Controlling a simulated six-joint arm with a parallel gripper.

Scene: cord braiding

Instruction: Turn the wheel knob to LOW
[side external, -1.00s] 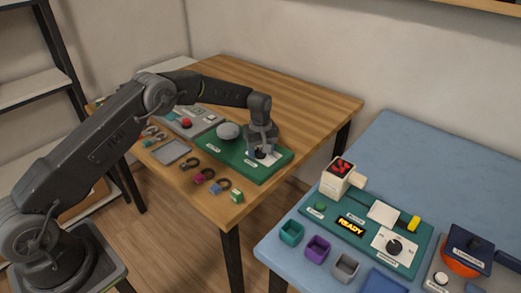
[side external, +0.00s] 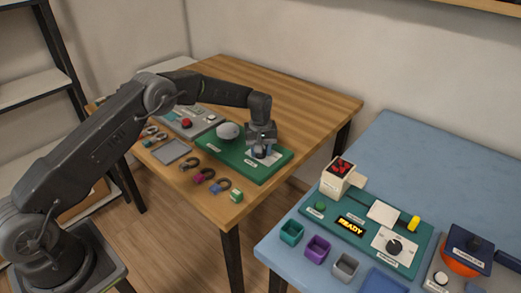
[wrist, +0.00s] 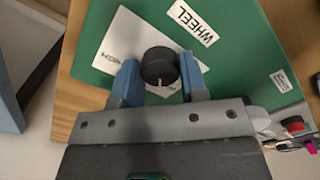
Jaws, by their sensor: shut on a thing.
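The black wheel knob (wrist: 159,66) stands on a white dial plate (wrist: 119,38) on the green board (wrist: 250,60), beside a WHEEL label (wrist: 193,24). Its white pointer mark faces the bottom of the wrist view. A HIGH label (wrist: 108,58) shows on the plate's left; no LOW label is visible, and part of the plate is hidden. My gripper (wrist: 159,60) is shut on the knob, with one blue finger on each side. In the side view my gripper (side external: 262,146) points down over the right part of the green board (side external: 222,163) and hides most of the knob.
A pale rounded wheel (side external: 228,131) sits close left of my gripper. A grey panel with a red button (side external: 187,124) lies farther left. Several small parts and a green cube (side external: 236,196) line the table's front edge. The table behind the board is clear.

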